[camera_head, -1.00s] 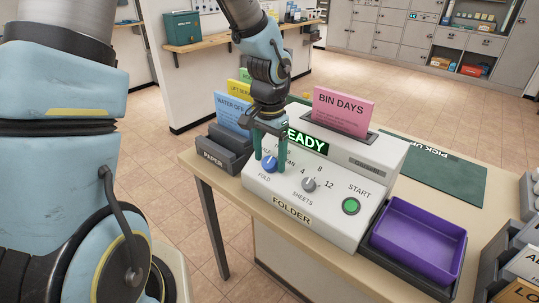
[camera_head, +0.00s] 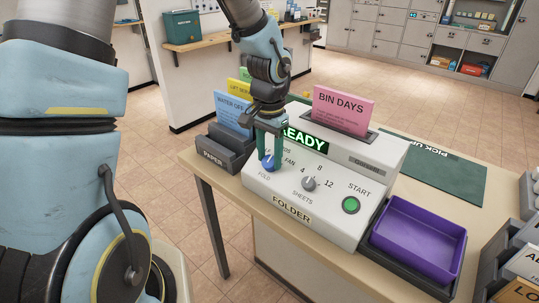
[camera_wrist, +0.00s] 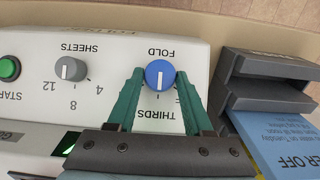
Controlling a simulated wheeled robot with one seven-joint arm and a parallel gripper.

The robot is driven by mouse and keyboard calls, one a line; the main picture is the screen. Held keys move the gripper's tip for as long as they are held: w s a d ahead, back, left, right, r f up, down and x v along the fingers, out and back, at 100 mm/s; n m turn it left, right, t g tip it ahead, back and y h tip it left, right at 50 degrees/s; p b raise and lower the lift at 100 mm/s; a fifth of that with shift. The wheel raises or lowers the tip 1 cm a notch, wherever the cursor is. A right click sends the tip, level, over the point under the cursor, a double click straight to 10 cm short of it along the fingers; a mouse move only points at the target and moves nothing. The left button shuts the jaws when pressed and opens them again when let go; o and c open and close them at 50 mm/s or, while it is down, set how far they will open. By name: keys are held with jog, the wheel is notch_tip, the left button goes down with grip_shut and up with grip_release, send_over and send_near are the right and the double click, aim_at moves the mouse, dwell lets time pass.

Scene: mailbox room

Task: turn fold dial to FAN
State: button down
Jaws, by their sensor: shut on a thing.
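The blue FOLD dial (camera_head: 268,163) is on the left of the white folder machine's (camera_head: 345,195) sloping front panel. In the wrist view the dial (camera_wrist: 160,73) shows a white pointer mark towards the word THIRDS (camera_wrist: 158,114). My gripper (camera_head: 269,160) reaches down to the dial from above. Its two green fingers (camera_wrist: 160,77) are shut on the dial, one on each side. FAN shows to the right of the dial in the head view; the left finger hides it in the wrist view. The HALF label is mostly hidden.
The grey SHEETS knob (camera_head: 310,184) and green START button (camera_head: 351,205) are to the dial's right. The READY display (camera_head: 305,138) is above. A grey paper tray (camera_head: 226,155) stands close left, a purple tray (camera_head: 420,240) right. A pink BIN DAYS sheet (camera_head: 343,108) stands behind.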

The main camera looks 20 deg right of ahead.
jog(key=shift+f+b, duration=0.1)
jog(key=shift+b, duration=0.25)
jog(key=shift+s+d+f+m+t+b, duration=0.1)
jog(key=shift+m+t+b, duration=0.15)
jog(key=shift+m+b, duration=0.25)
jog(key=shift+s+d+f+m+t+b, duration=0.1)
jog(key=shift+m+t+b, duration=0.15)
jog(key=shift+m+b, duration=0.25)
jog(key=m+t+b, duration=0.1)
jog(key=b, duration=0.2)
jog(key=m+t+y+b, duration=0.1)
jog(key=m+b, duration=0.1)
jog(key=b, duration=0.1)
jog(key=shift+s+f, duration=0.1)
jog(key=shift+s, duration=0.1)
jog(key=m+t+b, duration=0.1)
jog(key=m+b, duration=0.1)
jog(key=m+t+b, duration=0.1)
jog(key=b, duration=0.1)
jog(key=shift+s+m+t+b, duration=0.2)
jog(key=shift+m+t+b, duration=0.2)
jog(key=shift+a+m+t+h+b, duration=0.1)
jog(key=shift+m+t+h+b, duration=0.2)
jog(key=shift+m+b, duration=0.5)
jog(key=shift+r, duration=0.2)
jog(key=shift+c, duration=1.6)
grip_release()
